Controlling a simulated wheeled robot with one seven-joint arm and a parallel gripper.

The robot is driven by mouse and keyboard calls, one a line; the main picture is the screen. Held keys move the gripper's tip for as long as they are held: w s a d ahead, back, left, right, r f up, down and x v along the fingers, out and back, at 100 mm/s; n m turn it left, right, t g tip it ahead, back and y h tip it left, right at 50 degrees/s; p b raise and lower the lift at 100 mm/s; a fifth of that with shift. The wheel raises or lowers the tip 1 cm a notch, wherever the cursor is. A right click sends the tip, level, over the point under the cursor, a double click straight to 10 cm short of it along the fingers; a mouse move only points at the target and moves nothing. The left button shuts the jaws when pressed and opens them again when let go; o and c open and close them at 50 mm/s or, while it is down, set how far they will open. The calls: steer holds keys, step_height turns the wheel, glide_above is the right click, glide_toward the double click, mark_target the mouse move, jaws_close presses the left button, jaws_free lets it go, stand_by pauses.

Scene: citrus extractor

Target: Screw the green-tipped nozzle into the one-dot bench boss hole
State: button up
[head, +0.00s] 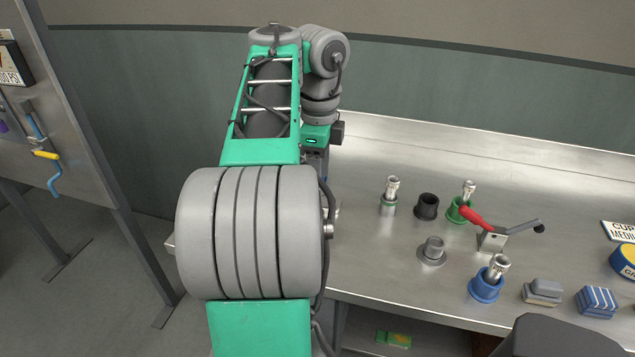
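A metal nozzle with a green band near its base (389,198) stands upright on the steel bench (375,265). Two other metal nozzles stand in holders: one (468,189) in a green cup (456,212), one (498,266), slightly tilted, in a blue cup (484,291). A black cup (427,207) looks empty. A grey round flanged fitting (432,251) sits in front of it; I cannot tell if it is a boss. No dot marks are readable. My arm fills the left middle and hides my gripper and some of the bench's left end.
A red-handled toggle clamp (492,238) stands between the green and blue cups. Grey (543,291) and blue-striped (597,301) blocks lie at the front right, near a blue-and-yellow roll (624,262). Bare bench lies behind the cups. A tool panel (60,110) stands at left.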

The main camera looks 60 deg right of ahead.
step_height(320, 180, down, 8)
steer(key=b, duration=0.6)
steer(key=shift+r, duration=0.2)
jaws_close()
steer(key=shift+m, duration=0.4)
jaws_free()
